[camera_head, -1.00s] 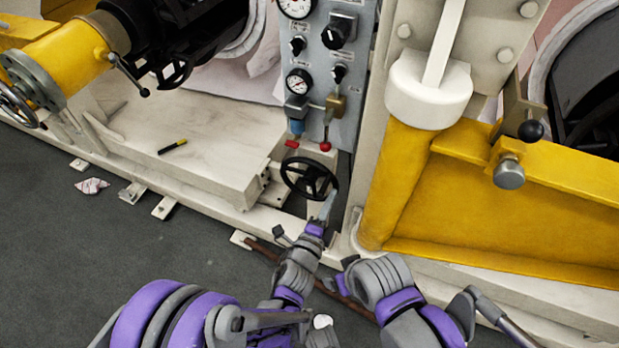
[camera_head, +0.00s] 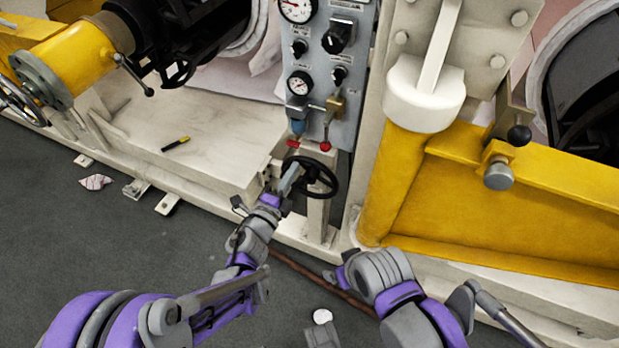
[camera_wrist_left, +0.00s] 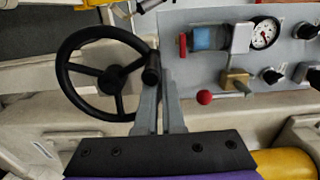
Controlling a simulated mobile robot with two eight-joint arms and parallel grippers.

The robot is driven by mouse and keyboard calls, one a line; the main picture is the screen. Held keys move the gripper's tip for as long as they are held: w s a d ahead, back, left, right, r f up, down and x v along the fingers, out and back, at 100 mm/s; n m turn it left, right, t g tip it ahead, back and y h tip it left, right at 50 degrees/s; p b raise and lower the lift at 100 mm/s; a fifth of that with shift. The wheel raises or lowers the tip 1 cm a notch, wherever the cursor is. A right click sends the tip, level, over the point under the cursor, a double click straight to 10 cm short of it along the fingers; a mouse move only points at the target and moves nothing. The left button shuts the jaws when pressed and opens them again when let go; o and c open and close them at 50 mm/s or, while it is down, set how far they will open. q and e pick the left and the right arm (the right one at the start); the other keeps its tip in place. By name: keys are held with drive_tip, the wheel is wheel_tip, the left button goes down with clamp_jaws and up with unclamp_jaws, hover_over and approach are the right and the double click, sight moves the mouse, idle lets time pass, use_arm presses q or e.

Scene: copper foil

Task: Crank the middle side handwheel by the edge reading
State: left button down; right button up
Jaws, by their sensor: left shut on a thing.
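The black handwheel (camera_head: 322,191) with spokes stands below the grey gauge panel; it fills the left of the left wrist view (camera_wrist_left: 62,75). My left gripper (camera_head: 290,176) is at the left side of its rim, shut on the wheel's black crank knob (camera_wrist_left: 152,70). The fingers partly hide the knob. A large round gauge (camera_head: 297,9) is cut by the top edge; a smaller one (camera_head: 299,84) sits lower on the panel. Their readings are too small to tell. My right gripper (camera_head: 340,276) is low near the floor, with its fingers not discernible.
A red ball lever (camera_head: 325,146) and a brass valve (camera_head: 334,106) are just above the wheel. A yellow frame (camera_head: 520,215) stands to the right. A marker (camera_head: 175,144) lies on the pale base.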

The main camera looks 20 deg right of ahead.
use_arm(q)
wheel_tip(320, 180, down, 14)
drive_tip(key=w+a+b, duration=0.3)
drive_tip(key=b, duration=0.7)
drive_tip(key=s+d+f+p, duration=0.1)
drive_tip(key=s+d+p, duration=0.1)
drive_tip(key=s+d, duration=0.55)
wheel_tip(320, 180, up, 10)
drive_tip(key=s+d+p, duration=0.2)
drive_tip(key=p, duration=0.5)
drive_tip(key=shift+s+d, duration=0.3)
drive_tip(key=shift+s, duration=0.05)
drive_tip(key=shift+r, duration=0.15)
